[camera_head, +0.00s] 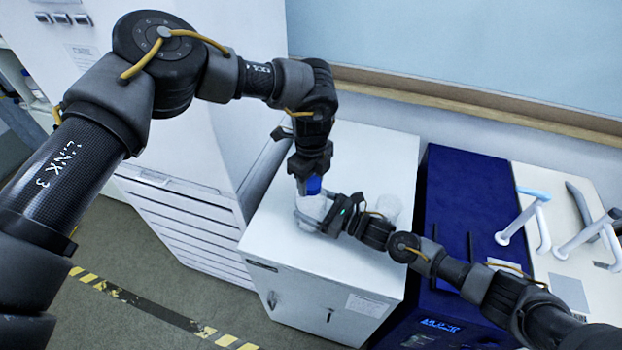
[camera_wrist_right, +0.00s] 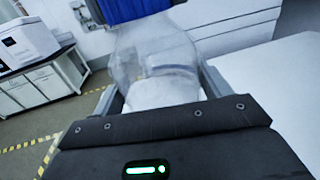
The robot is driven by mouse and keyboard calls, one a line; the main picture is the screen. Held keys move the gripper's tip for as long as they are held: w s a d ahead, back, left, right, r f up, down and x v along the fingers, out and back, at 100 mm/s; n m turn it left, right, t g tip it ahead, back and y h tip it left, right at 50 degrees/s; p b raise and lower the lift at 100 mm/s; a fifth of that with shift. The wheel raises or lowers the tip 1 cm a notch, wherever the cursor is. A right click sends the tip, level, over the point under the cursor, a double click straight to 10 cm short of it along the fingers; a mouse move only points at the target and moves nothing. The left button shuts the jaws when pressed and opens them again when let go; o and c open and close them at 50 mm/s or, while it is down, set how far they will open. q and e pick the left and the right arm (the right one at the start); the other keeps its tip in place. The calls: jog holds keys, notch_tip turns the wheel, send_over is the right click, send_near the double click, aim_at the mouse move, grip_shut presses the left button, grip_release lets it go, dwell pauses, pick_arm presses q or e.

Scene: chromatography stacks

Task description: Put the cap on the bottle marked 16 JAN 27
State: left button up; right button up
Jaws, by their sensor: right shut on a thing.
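A clear, rounded bottle (camera_head: 312,208) stands on the white cabinet top. My right gripper (camera_head: 322,217) is shut on it from the right. In the right wrist view the bottle (camera_wrist_right: 155,65) sits between the two fingers; no date can be read on it. A blue cap (camera_head: 313,185) is right above the bottle's mouth, directly under my left gripper (camera_head: 309,178). The blue cap also shows at the top edge of the right wrist view (camera_wrist_right: 125,10). I cannot tell whether the cap touches the bottle or whether the left fingers are closed on it.
A dark blue unit (camera_head: 455,200) adjoins on the right, then a white instrument with pipette-like tools (camera_head: 540,215). A tall white cabinet (camera_head: 215,130) stands left.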

pick_arm(q)
jog(key=c, duration=0.4)
jog(key=m, duration=0.5)
jog(key=o, duration=1.1)
jog(key=shift+r, duration=0.15)
jog(key=shift+r, duration=2.15)
jog(key=shift+c, duration=0.5)
notch_tip(320, 180, up, 4)
jog(key=shift+f, duration=0.25)
